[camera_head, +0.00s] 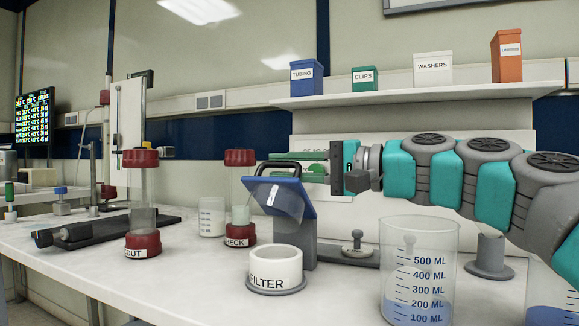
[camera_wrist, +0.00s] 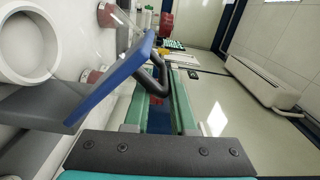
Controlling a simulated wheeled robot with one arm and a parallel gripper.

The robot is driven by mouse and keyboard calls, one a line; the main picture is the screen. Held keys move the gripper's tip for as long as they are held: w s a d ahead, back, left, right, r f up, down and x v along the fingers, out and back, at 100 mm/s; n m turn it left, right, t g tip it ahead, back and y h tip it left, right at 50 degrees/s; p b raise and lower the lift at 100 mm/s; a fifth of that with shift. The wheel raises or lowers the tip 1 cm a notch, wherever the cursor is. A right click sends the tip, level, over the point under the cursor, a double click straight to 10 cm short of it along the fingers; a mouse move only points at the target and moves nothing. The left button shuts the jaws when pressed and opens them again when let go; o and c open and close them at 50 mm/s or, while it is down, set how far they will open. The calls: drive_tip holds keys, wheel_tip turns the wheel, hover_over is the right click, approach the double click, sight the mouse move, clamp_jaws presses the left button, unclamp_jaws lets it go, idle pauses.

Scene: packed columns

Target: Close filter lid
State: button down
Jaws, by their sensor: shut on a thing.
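The filter cup (camera_head: 275,268) is a white round cup labelled FILTER on a grey base, its mouth uncovered. It also shows at the upper left of the wrist view (camera_wrist: 38,45). The blue lid (camera_head: 292,204) stands tilted up on a grey post (camera_head: 303,248) behind the cup. The lid's edge shows in the wrist view (camera_wrist: 112,82). My gripper (camera_head: 283,169) has green fingers and is shut on the lid's black handle (camera_head: 262,167). In the wrist view, the handle (camera_wrist: 155,75) passes between the fingertips.
Glass columns with red caps, labelled OUT (camera_head: 142,205) and CHECK (camera_head: 240,200), stand left of the cup. A large beaker (camera_head: 418,265) stands to the right. A shelf (camera_head: 420,92) with labelled boxes hangs behind my arm. The counter's front left is clear.

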drive_tip(key=shift+s+a+r, duration=0.15)
drive_tip(key=shift+s+r, duration=0.15)
drive_tip(key=shift+s, duration=0.2)
drive_tip(key=c, duration=0.9)
unclamp_jaws()
drive_tip(key=shift+s, duration=0.1)
drive_tip(key=shift+c, duration=0.2)
drive_tip(key=shift+o, duration=0.3)
drive_tip(key=shift+f, duration=0.1)
drive_tip(key=shift+f, duration=0.15)
drive_tip(key=shift+v, duration=3.85)
